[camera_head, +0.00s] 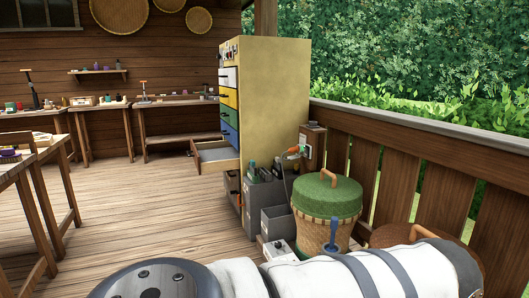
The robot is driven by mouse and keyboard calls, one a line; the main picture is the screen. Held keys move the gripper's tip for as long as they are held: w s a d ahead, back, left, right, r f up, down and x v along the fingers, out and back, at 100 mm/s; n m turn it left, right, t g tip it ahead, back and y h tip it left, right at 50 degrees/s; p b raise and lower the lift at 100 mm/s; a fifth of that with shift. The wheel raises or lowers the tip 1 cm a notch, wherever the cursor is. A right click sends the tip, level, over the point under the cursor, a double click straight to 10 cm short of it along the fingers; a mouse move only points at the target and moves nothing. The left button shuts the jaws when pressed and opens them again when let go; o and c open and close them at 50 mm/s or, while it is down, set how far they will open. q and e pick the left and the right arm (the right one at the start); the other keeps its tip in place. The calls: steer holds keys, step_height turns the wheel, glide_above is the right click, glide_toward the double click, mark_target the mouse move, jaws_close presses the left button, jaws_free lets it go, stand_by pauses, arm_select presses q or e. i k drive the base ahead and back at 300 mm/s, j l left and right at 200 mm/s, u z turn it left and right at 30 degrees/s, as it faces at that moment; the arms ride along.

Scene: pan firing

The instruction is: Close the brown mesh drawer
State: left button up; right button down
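A tall yellow cabinet (273,95) stands right of centre, with white, yellow, blue and green drawer fronts on its left side. Below these, one drawer (213,154) is pulled out to the left; its inside looks grey and its narrow front brown. I cannot make out mesh on it at this distance. The other drawers look shut. A white and grey link of my arm crosses the bottom of the picture, well in front of the cabinet. Neither gripper's fingers show.
Grey bins (264,198), a basket with a green lid (327,197) and a wooden railing (440,135) crowd the right side. Workbenches (100,106) line the back wall, and a table (30,165) stands at left. The plank floor (140,205) between is clear.

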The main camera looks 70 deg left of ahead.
mark_target(208, 157)
steer(key=j+u, duration=0.35)
steer(key=j, duration=0.2)
steer(key=j+u, duration=0.3)
steer(key=j, duration=0.3)
steer(key=i+j+u, duration=0.1)
steer(key=j+u, duration=0.25)
steer(key=j, duration=0.2)
steer(key=i+j+u, duration=0.3)
steer(key=j, duration=0.2)
steer(key=i+j+u, duration=0.1)
steer(key=j+u, duration=0.25)
steer(key=j, duration=0.15)
steer(key=i+j+u, duration=0.65)
steer(key=j, duration=0.15)
steer(key=i+j+u, duration=0.35)
steer(key=i+l, duration=0.25)
steer(key=i, duration=0.2)
steer(key=i+l, duration=0.2)
steer(key=i, duration=0.3)
steer(key=i+l, duration=0.25)
steer(key=i, duration=0.2)
steer(key=i+l, duration=0.2)
steer(key=i, duration=0.25)
steer(key=z, duration=0.05)
